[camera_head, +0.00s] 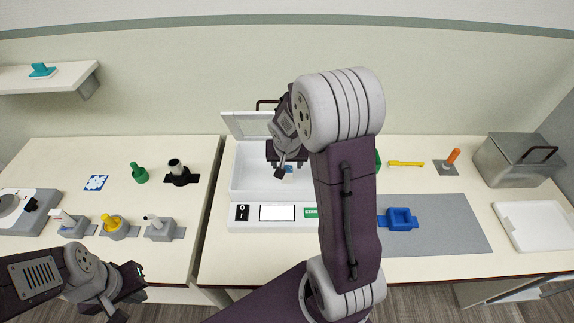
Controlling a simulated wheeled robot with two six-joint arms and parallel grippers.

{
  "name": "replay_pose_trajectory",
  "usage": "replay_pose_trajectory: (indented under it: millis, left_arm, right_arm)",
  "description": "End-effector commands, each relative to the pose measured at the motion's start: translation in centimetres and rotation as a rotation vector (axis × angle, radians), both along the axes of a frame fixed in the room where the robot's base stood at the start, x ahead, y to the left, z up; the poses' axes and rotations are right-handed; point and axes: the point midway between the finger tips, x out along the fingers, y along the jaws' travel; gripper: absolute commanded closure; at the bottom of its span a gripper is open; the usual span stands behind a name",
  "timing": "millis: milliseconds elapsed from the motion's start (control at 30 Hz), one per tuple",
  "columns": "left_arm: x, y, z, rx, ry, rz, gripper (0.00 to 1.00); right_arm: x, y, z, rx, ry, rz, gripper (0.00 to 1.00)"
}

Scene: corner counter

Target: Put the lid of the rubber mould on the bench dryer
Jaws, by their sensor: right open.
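The bench dryer (240,213) is a white box with its lid raised at the back and a switch and display on its front. My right gripper (288,172) is inside its open chamber, fingers down and apart. A small light-blue piece (288,169) shows between or just behind the fingertips; it may be the mould's lid, but most of it is hidden. The blue rubber mould (400,219), a square block with an open hollow, sits on the grey mat (445,225) right of the dryer. My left gripper (130,292) is low at the left, clear of everything; its jaws are unclear.
My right arm hides the dryer's right side and part of a green item (378,159). A yellow tool (406,163), an orange-handled tool (453,156), a metal box (520,158) and a white tray (535,227) stand right. Several small tools stand on the left counter.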

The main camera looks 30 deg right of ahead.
Motion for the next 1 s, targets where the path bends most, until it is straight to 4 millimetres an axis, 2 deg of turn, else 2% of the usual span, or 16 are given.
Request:
replay_pose_trajectory:
  millis: [33, 200, 400, 467, 533, 600, 700, 800, 1000]
  left_arm:
    - [0.0, 0.0, 0.5, 0.000, 0.000, 0.000, 1.00]
    - [0.0, 0.0, 0.9, 0.000, 0.000, 0.000, 1.00]
    - [0.0, 0.0, 0.9, 0.000, 0.000, 0.000, 1.00]
    - [0.0, 0.0, 0.9, 0.000, 0.000, 0.000, 1.00]
    - [0.0, 0.0, 0.9, 0.000, 0.000, 0.000, 1.00]
    - [0.0, 0.0, 0.9, 0.000, 0.000, 0.000, 1.00]
    - [0.0, 0.0, 0.9, 0.000, 0.000, 0.000, 1.00]
    - [0.0, 0.0, 0.9, 0.000, 0.000, 0.000, 1.00]
    - [0.0, 0.0, 0.9, 0.000, 0.000, 0.000, 1.00]
  right_arm:
    - [-0.3, 0.2, 1.5, -0.001, -0.005, -0.001, 0.42]
    - [-1.4, 0.9, 4.3, -0.001, -0.003, -0.001, 0.42]
    - [-1.9, 1.1, 5.3, 0.000, 0.000, 0.000, 0.42]
    - [-2.1, 1.4, 5.2, 0.002, 0.005, 0.007, 0.42]
    - [-3.8, 3.5, 4.3, 0.016, 0.050, 0.083, 0.42]
    - [-7.1, 7.1, 2.8, 0.043, 0.128, 0.224, 0.42]
    - [-12.0, 11.0, 1.1, 0.077, 0.221, 0.409, 0.42]
    - [-14.8, 12.8, 0.3, 0.098, 0.270, 0.511, 0.42]
    - [-15.2, 12.9, 0.2, 0.100, 0.276, 0.528, 0.42]
